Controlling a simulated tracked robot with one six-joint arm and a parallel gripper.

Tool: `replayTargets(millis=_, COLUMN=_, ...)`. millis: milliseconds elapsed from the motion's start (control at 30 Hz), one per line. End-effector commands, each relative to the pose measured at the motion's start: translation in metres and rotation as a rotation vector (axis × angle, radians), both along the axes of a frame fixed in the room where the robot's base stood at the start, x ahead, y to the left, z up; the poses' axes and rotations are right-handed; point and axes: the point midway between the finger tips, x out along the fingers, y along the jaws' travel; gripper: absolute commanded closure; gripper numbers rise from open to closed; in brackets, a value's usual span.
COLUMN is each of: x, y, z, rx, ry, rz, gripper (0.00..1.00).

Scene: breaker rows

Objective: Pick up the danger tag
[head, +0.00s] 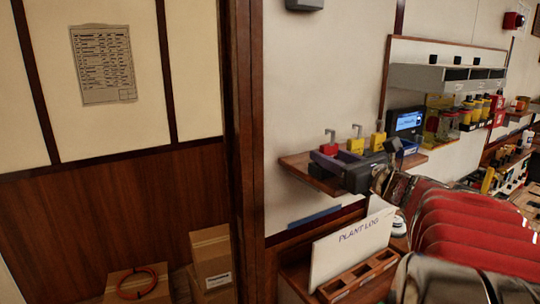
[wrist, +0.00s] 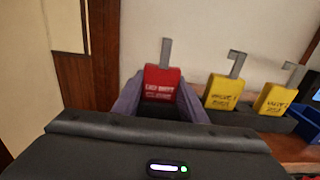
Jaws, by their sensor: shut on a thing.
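A red padlock-shaped piece (wrist: 161,83) with white lettering and a grey shackle stands upright between the purple fingers of my gripper (wrist: 160,92). The lettering is too blurred to read, so I cannot tell if this is the danger tag. In the head view the red piece (head: 328,149) shows at the left part of a wooden shelf (head: 300,163), with my gripper (head: 326,157) around it. The gripper is shut on the red piece. Its lower part is hidden behind the gripper body in the wrist view.
Two yellow padlocks (wrist: 222,92) (wrist: 274,99) stand just right of the red piece in a dark holder. A blue-screened device (head: 405,121) is farther right. A plant log board (head: 352,247) stands below the shelf. A wooden post (head: 246,150) is to the left.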

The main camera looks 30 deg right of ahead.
Motion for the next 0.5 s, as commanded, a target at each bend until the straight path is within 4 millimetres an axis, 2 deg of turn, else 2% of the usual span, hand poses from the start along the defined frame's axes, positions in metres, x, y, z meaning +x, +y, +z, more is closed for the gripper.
replayTargets(millis=267, x=0.000, y=0.000, z=0.002, rx=-0.001, ry=-0.001, rz=0.000, gripper=0.84)
replayTargets(millis=500, x=0.000, y=0.000, z=0.026, rx=-0.004, ry=-0.002, rz=-0.001, gripper=0.84)
